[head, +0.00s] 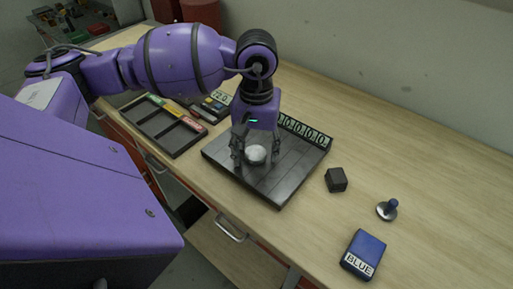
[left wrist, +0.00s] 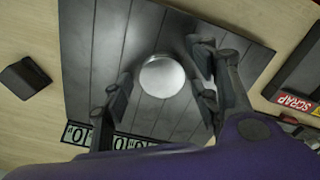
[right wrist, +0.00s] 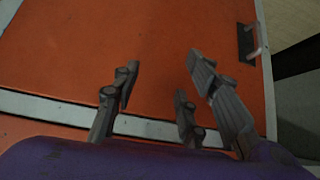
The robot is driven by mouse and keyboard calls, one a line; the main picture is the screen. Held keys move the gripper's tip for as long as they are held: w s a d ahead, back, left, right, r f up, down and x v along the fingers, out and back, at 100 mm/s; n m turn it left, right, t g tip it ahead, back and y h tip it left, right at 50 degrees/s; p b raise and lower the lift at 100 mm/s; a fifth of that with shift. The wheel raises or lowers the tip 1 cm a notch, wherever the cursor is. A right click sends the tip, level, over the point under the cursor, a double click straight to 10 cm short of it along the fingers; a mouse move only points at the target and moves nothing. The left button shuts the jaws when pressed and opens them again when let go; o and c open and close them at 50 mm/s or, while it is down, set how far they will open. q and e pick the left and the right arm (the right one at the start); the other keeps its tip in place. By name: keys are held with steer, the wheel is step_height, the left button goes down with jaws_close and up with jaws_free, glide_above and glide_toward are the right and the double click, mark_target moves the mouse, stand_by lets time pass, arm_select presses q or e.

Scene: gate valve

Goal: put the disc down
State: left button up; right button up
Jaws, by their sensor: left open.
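A round silvery disc (head: 255,154) lies on the dark grey slatted board (head: 285,187), which has a number strip along its back edge. The disc also shows in the left wrist view (left wrist: 162,76), between the spread fingers. My left gripper (head: 250,158) is open, pointing down over the board with its fingers on either side of the disc. In the left wrist view gaps show between the fingers and the disc. My right gripper (right wrist: 160,85) shows only in the right wrist view. Its fingers are apart and empty, in front of an orange drawer front (right wrist: 150,45).
The wooden bench (head: 440,160) is clear at the back right.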

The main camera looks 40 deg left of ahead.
mark_target(257, 153)
arm_select(q)
step_height(257, 153, up, 12)
steer(key=shift+r, duration=0.2)
